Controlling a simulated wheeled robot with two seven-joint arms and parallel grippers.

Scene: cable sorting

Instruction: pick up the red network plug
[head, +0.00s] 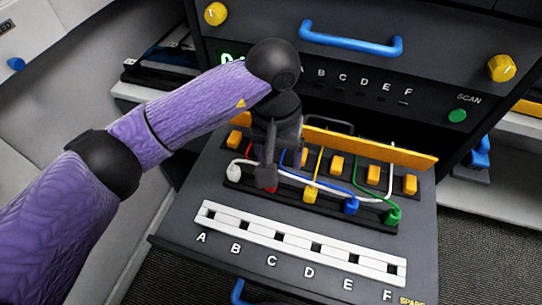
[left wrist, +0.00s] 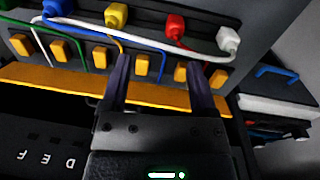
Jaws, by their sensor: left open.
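The red network plug (head: 271,188) sits in the dark strip of plugs on the pulled-out tray, between the white and yellow plugs. In the head view it is mostly hidden behind my left gripper (head: 267,180), which points down over it. In the left wrist view the red plug (left wrist: 175,27) shows clearly, beyond the fingertips and between their lines, nearer the right finger. My left gripper (left wrist: 158,68) is open, with nothing between its fingers. My right gripper is not in view.
White (head: 234,170), yellow (head: 310,194), blue (head: 351,205) and green (head: 393,215) plugs share the strip, their cables running back across the tray. An orange bar (head: 370,147) stands behind. A white slotted rail (head: 290,241) labelled A to F lies in front.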

